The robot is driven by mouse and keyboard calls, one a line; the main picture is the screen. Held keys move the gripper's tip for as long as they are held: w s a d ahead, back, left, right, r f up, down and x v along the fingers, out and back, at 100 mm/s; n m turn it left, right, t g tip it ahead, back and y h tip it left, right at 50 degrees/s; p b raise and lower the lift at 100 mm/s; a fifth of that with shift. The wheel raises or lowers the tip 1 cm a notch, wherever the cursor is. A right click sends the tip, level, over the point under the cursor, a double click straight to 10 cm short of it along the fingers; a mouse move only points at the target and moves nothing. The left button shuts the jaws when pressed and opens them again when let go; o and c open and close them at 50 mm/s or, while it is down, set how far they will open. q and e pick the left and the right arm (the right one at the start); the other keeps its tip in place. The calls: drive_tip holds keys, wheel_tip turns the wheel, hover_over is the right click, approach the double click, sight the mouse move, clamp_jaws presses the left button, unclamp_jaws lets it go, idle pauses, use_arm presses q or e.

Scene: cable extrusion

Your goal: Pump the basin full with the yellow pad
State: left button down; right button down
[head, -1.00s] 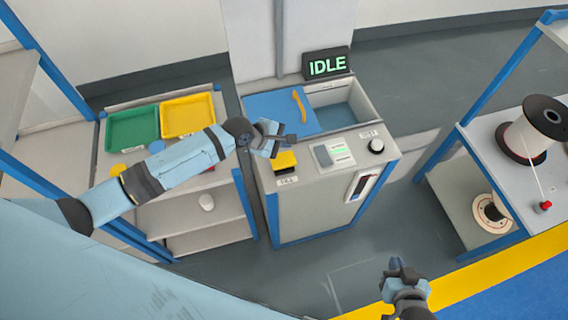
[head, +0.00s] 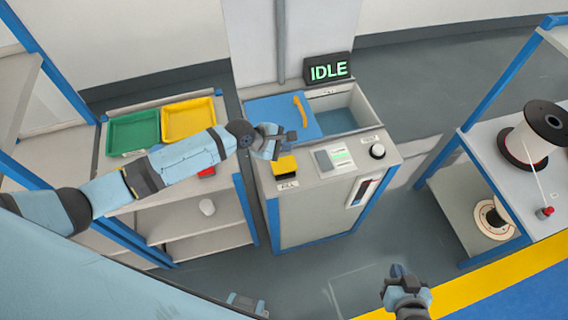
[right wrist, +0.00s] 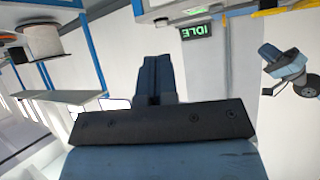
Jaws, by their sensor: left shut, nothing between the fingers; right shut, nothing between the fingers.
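The yellow pad (head: 286,165) sits on a dark base at the front left of the grey machine's top, above a "FILL" label.
A screen reading "IDLE" (head: 329,68) stands behind the basin. Shelves with green (head: 133,131) and yellow (head: 188,119) trays stand left; a spool rack (head: 488,150) stands right.

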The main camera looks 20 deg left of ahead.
use_arm(q)
drive_tip(key=b, duration=0.4)
hover_over(294, 161)
drive_tip(key=s+a, duration=0.2)
drive_tip(key=a, duration=0.1)
drive_tip(key=f, duration=0.4)
drive_tip(key=shift+s+d+f, duration=0.2)
drive_tip(key=shift+f, duration=0.95)
drive_tip(key=shift+f, duration=0.1)
drive_tip(key=shift+f, duration=0.3)
